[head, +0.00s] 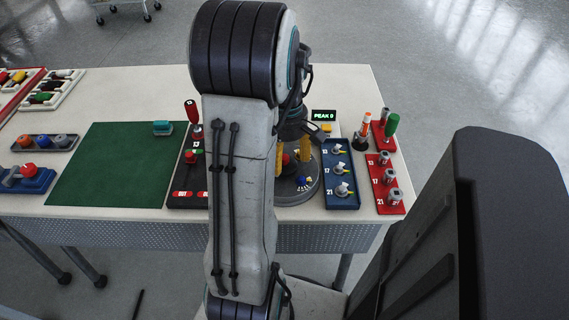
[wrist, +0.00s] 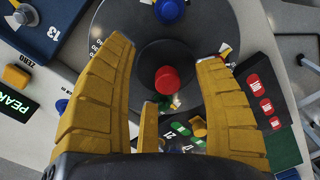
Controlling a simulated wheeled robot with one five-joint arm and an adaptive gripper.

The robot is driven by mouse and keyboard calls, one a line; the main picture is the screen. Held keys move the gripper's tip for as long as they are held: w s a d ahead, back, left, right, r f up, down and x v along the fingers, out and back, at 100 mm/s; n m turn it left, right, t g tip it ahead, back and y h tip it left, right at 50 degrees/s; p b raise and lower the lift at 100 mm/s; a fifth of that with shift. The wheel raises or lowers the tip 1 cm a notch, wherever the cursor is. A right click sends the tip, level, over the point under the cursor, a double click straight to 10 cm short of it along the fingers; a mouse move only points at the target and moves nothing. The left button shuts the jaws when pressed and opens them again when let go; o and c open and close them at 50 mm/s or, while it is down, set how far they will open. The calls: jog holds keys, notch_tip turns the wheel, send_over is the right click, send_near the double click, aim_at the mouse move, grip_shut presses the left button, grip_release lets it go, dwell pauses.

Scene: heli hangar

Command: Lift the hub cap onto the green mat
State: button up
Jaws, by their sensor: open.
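The hub cap seems to be the dark round piece (wrist: 150,57) with a red knob (wrist: 168,79) at the middle of a grey round dish (wrist: 225,18). In the head view the dish (head: 296,197) is partly hidden behind my arm, and the red knob (head: 285,159) shows beside it. My gripper (wrist: 165,52) has its yellow fingers spread, with the knob between them in the wrist picture. No finger visibly touches it. The gripper (head: 291,160) also shows over the dish in the head view. The green mat (head: 105,175) lies flat to the left on the table.
A teal block (head: 162,128) sits at the mat's back right corner. A dark panel (head: 187,183) with a red-handled tool stands between mat and dish. A blue tray (head: 340,190) and red tray (head: 383,170) stand right. Most of the mat is clear.

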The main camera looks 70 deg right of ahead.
jog(key=shift+f, duration=0.1)
jog(key=shift+c, duration=0.2)
grip_shut()
dwell(0.5)
